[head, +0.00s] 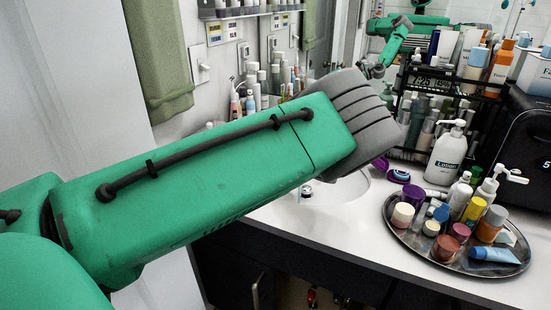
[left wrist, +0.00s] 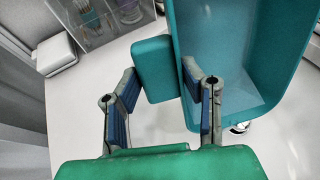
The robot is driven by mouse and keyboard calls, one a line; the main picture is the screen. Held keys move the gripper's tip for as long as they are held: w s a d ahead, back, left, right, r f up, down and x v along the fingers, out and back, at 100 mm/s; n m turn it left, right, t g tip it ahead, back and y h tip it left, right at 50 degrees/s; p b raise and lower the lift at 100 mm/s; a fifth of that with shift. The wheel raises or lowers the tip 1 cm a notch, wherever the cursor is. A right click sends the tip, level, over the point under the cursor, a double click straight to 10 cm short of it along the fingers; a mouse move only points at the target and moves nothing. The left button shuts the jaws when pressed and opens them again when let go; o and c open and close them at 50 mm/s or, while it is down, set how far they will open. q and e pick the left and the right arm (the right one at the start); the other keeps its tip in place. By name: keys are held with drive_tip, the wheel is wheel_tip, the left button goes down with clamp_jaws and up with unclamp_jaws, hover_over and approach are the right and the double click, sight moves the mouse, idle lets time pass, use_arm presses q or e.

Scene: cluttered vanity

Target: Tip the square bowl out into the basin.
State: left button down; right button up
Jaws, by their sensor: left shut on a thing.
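The square bowl (left wrist: 235,50) is teal and fills the upper right of the left wrist view, with its inside partly in sight and cut off by the frame edge. I see no contents in the visible part. A teal block (left wrist: 153,68) beside its wall, apparently its handle, lies between the fingers of my left gripper (left wrist: 160,72), which is shut on it. In the head view my left forearm hides that gripper and the bowl. The white basin (head: 345,190) shows only partly past my arm. My right gripper is not in view.
A round metal tray (head: 470,262) crowded with jars and tubes stands right of the basin. A lotion bottle (head: 446,155), a black rack (head: 428,78) of bottles and a dark appliance (head: 515,130) stand behind. A clear box (left wrist: 92,18) shows in the left wrist view.

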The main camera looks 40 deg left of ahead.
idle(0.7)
use_arm(q)
drive_tip(key=shift+r, duration=0.1)
drive_tip(key=p, duration=0.1)
drive_tip(key=a+h+p, duration=0.1)
drive_tip(key=p, duration=0.1)
drive_tip(key=shift+a+r+h, duration=0.2)
drive_tip(key=shift+r+h, duration=0.1)
drive_tip(key=shift+a+f, duration=0.1)
drive_tip(key=shift+a+f+h, duration=0.15)
drive_tip(key=shift+f+h, duration=0.15)
drive_tip(key=shift+f, duration=0.05)
